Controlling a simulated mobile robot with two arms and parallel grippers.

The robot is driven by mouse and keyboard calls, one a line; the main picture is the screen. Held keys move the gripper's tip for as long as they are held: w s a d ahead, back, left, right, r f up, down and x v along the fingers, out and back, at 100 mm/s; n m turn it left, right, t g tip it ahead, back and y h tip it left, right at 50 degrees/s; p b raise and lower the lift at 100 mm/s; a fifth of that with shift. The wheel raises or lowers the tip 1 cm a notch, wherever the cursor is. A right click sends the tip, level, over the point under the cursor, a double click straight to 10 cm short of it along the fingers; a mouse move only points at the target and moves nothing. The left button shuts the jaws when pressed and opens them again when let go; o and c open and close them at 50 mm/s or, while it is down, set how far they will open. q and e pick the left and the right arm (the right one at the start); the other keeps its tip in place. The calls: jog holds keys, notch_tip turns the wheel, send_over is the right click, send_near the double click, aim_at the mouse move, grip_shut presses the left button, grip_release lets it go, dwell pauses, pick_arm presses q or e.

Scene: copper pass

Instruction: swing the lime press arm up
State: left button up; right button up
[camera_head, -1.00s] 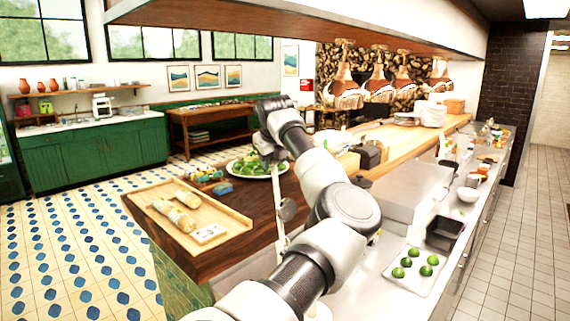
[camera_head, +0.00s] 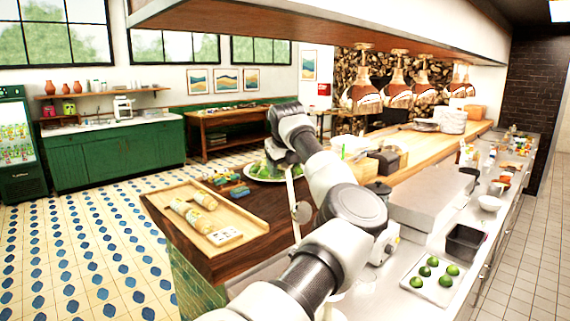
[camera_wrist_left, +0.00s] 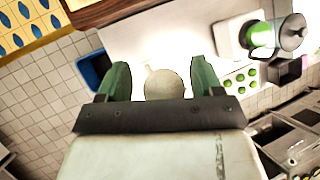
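What looks like the lime press arm is a pale upright rod with a round knob (camera_head: 301,211), beside the wooden counter end in the head view. In the left wrist view the green fingers of my left gripper (camera_wrist_left: 161,72) are spread apart. A round beige knob (camera_wrist_left: 165,85) shows between them with gaps on both sides; I cannot tell its depth or whether anything touches. The press body is largely hidden by my arm. My right gripper is not in view.
A white tray of limes (camera_head: 415,288), a black bin (camera_head: 464,242) and a juicer-like machine (camera_head: 388,243) are on the steel counter. Copper lamps (camera_head: 362,97) hang above.

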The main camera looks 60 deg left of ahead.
pick_arm(q)
jog(key=shift+d+r, duration=0.2)
jog(key=b+v, duration=0.3)
jog(key=v, duration=0.7)
jog(key=shift+r, duration=0.1)
